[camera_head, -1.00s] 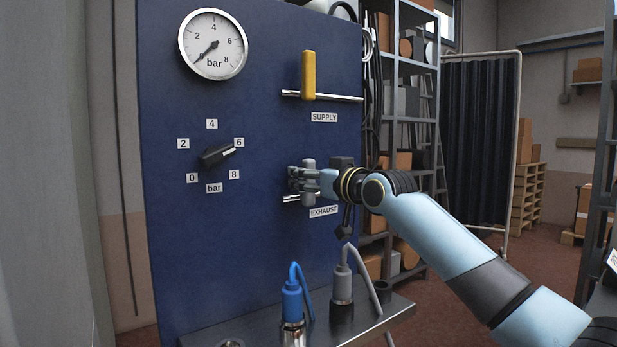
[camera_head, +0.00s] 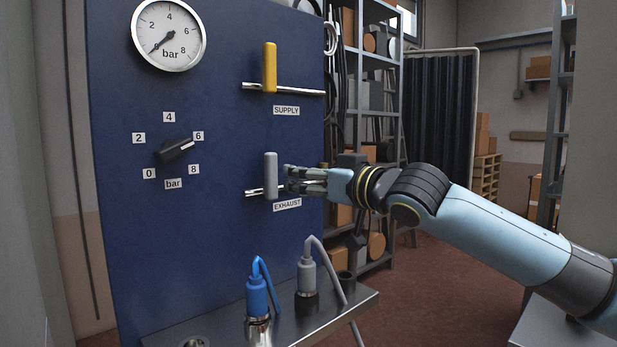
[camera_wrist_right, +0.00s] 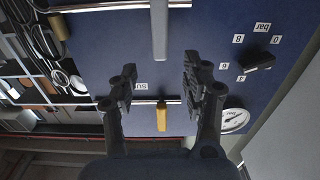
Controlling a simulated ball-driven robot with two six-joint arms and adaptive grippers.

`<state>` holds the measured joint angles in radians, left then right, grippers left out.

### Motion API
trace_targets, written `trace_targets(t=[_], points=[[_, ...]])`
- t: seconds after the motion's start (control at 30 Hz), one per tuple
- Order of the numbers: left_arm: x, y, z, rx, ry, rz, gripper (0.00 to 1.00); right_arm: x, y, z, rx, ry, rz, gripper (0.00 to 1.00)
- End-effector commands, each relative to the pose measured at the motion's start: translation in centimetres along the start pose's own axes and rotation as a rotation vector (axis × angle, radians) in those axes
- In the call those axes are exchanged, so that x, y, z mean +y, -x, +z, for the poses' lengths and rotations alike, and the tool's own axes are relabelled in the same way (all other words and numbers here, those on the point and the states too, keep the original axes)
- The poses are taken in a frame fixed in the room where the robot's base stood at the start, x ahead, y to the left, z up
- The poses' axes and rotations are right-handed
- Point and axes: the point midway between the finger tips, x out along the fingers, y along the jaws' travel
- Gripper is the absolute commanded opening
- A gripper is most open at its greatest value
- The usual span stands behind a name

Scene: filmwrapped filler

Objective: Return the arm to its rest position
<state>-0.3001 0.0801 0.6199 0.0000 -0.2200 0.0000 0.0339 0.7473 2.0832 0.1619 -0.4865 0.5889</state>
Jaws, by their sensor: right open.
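My right gripper (camera_head: 288,178) is open and empty. Its fingertips are just right of the grey exhaust handle (camera_head: 270,176), which stands upright on its pipe on the blue panel. In the right wrist view, which is upside down, the open fingers (camera_wrist_right: 158,76) spread apart and the grey handle (camera_wrist_right: 159,32) lies beyond the tips. The yellow supply handle (camera_head: 269,67) stands upright above. It also shows in the wrist view (camera_wrist_right: 162,116). My left gripper is out of view.
The blue panel (camera_head: 215,120) bears a pressure gauge (camera_head: 169,34) reading near 0 and a black knob (camera_head: 175,151) turned toward 6. Below, a shelf (camera_head: 335,310) holds a blue plug (camera_head: 257,297) and a grey plug (camera_head: 307,275). Open floor lies right of the panel.

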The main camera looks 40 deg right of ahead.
Motion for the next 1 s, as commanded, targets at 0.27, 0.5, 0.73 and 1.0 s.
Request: trace_targets(t=[0.27, 0.5, 0.73, 1.0], points=[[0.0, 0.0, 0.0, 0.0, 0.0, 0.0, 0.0, -0.1, 0.4, 0.0, 0.001, -0.002, -0.002, 0.48], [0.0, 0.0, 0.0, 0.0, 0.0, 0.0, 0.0, -0.1, 0.4, 0.0, 0.001, -0.001, -0.002, 0.48], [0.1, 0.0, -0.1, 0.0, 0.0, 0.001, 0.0, -0.5, 0.9, 1.8, -0.044, -0.002, 0.013, 0.48], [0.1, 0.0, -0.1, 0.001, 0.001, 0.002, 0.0, -5.2, 10.0, 16.8, -0.51, 0.03, 0.112, 0.48]])
